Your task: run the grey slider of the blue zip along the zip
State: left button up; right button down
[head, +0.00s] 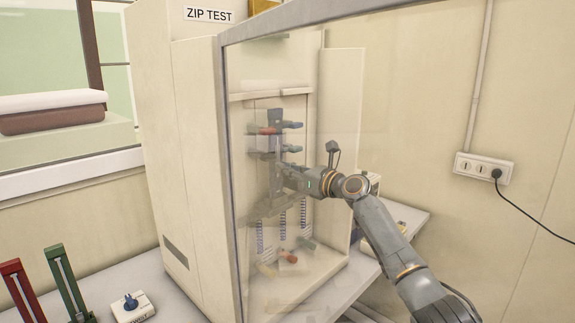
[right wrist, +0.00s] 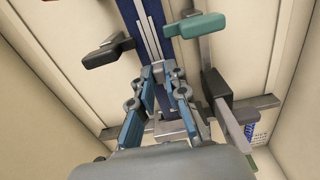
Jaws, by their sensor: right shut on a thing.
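The blue zip (head: 274,117) stands upright inside the test cabinet, seen through the clear panel. In the right wrist view the blue zip (right wrist: 156,20) runs up from my fingers, with pale strips along its middle. My right gripper (head: 283,170) is inside the cabinet, at the front of the zip. In the right wrist view its fingertips (right wrist: 162,71) are closed in on the grey slider, which is mostly hidden between them. My left gripper is in neither view.
The clear panel (head: 350,100) stands in front of the cabinet (head: 190,130). Red (head: 15,285) and green (head: 68,280) zip stands and a knob box (head: 132,308) are on the left bench.

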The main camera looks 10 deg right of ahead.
notch_tip(320, 180, down, 8)
jog(key=b, duration=0.2)
jog(key=c, duration=1.5)
grip_release()
jog(key=shift+o, duration=0.9)
jog(key=shift+r, duration=0.15)
jog(key=v, duration=1.2)
